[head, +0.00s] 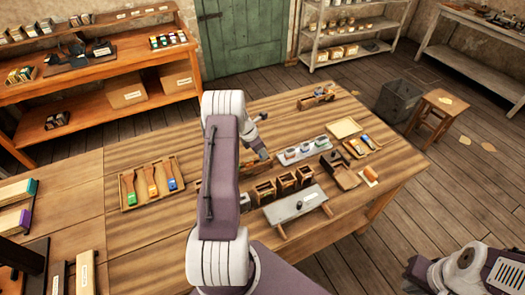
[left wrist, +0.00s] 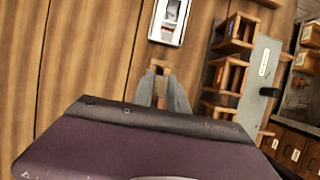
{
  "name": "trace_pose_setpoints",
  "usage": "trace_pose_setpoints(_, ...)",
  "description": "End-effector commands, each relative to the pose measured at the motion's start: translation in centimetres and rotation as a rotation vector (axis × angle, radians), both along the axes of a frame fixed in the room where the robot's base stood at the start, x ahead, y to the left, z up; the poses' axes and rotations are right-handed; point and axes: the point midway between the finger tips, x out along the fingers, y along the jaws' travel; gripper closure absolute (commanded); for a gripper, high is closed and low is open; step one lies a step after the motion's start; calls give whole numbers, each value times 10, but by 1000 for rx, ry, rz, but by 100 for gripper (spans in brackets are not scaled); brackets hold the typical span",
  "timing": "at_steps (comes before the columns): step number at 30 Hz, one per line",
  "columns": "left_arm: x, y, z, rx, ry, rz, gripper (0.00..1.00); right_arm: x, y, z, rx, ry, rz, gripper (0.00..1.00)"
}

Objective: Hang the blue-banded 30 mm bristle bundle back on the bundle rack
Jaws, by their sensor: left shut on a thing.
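My left gripper (head: 263,154) is low over the bench, left of the white tray of cups and behind the small wooden frames. In the left wrist view its two grey fingers (left wrist: 166,94) are closed on a small brown thing (left wrist: 160,66). Only its end shows, with no blue band in sight, so I cannot tell whether it is the bristle bundle. I cannot make out the bundle rack for certain. Several small wooden frames (head: 286,183) stand in a row on the bench and also show in the left wrist view (left wrist: 228,74). My right gripper is not in view.
The white tray (head: 305,151) with cups lies close to the gripper. A grey-topped stand (head: 295,207) is in front of the frames. A wooden tray (head: 152,185) with three coloured-band brushes lies left of my arm. Bare bench lies between that tray and my arm.

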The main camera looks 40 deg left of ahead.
Motion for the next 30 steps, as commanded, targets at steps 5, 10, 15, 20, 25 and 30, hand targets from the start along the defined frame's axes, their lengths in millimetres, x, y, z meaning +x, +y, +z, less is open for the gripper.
trace_pose_setpoints(5, 0, 0, -8, 0, 0, 0, 100, 0, 0, -5, 0, 0, 0, 100)
trace_pose_setpoints(10, 0, 0, -13, -1, -1, 1, 100, 0, 0, -9, 0, 0, 0, 100)
trace_pose_setpoints(15, 0, 0, -19, -1, -1, 1, 100, 0, 0, -13, 0, 0, 0, 100)
trace_pose_setpoints(20, 0, 0, -24, -1, -1, 1, 100, 0, 0, -15, 0, 0, 0, 100)
trace_pose_setpoints(25, 0, 0, -23, -1, -1, 1, 100, 0, 0, -15, 0, 0, 0, 100)
trace_pose_setpoints(30, 0, 0, -23, -1, -1, 1, 100, 0, 0, -15, 0, 0, 0, 100)
